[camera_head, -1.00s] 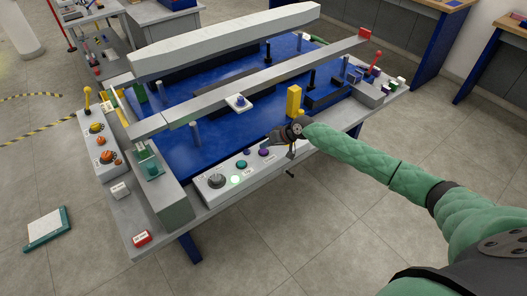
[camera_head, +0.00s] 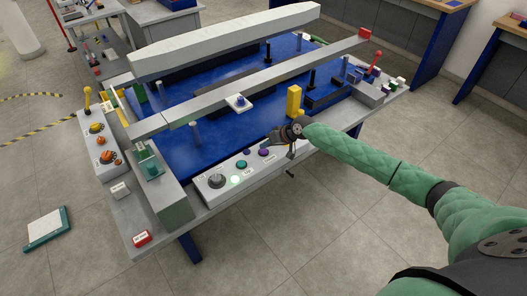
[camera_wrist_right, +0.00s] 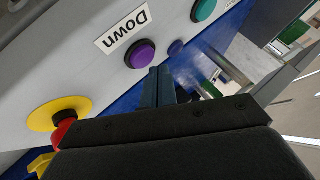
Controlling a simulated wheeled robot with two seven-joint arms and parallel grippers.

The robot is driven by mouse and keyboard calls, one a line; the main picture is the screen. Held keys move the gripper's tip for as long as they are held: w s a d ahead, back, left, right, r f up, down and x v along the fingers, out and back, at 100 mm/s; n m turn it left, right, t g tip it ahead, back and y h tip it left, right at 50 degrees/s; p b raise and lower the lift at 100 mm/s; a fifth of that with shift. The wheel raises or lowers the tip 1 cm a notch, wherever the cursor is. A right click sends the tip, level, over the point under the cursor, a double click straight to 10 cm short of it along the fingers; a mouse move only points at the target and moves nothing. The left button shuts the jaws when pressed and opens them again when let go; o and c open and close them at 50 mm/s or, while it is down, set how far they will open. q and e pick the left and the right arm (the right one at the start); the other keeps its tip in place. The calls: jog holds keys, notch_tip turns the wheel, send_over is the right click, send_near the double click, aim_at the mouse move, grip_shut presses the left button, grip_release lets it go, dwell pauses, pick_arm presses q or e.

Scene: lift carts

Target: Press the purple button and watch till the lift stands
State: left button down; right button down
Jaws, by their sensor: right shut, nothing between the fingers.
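The purple button (camera_head: 264,152) sits on the grey control panel at the table's front edge. In the right wrist view the purple button (camera_wrist_right: 140,54) stands in a dark ring beside a label reading "Down". My right gripper (camera_head: 277,144) is just right of the button in the head view. In the right wrist view its fingertips (camera_wrist_right: 158,73) are closed together, empty, close to the button's lower right edge; I cannot tell whether they touch it. I cannot tell for certain which part is the lift. My left gripper is not in view.
A teal button (camera_head: 241,164), a lit white button (camera_head: 235,180) and a grey knob (camera_head: 216,181) share the panel. A yellow block (camera_head: 293,101) stands behind my gripper. Long grey beams (camera_head: 265,85) span the blue tabletop. A red-and-yellow stop button (camera_wrist_right: 62,122) shows in the wrist view.

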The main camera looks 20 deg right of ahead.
jog(key=shift+f, duration=0.15)
jog(key=shift+f, duration=0.25)
dwell(0.5)
